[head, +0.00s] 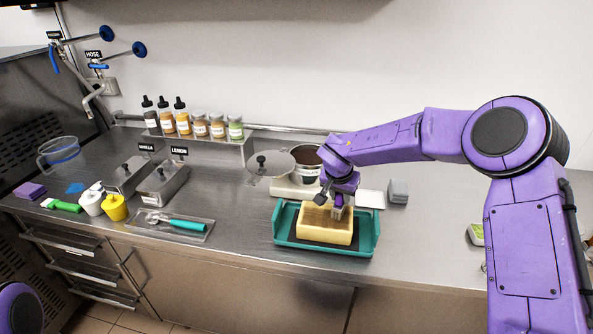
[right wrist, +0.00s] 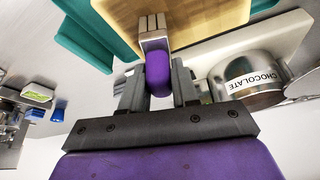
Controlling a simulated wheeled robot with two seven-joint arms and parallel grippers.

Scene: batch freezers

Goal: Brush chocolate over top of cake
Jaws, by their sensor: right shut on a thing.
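A pale yellow block cake (head: 325,236) sits in a teal tray (head: 290,244) on the steel counter. Its top looks tan-brown in the head view, and the cake (right wrist: 205,20) shows tan in the right wrist view. My right gripper (right wrist: 157,85) is shut on a brush with a purple handle (right wrist: 157,72) and a grey metal head. The brush head is over the cake; I cannot tell whether it touches. In the head view my right gripper (head: 341,203) hides part of the cake. The pot labelled chocolate (right wrist: 252,80) stands behind the tray. My left gripper is out of view.
A round lid (head: 270,165) is beside the chocolate pot (head: 306,163). Several bottles and jars (head: 200,125) line the back shelf. A small tray with a teal-handled scoop (head: 185,223) lies left of the teal tray. A grey block (head: 398,190) stands to the right.

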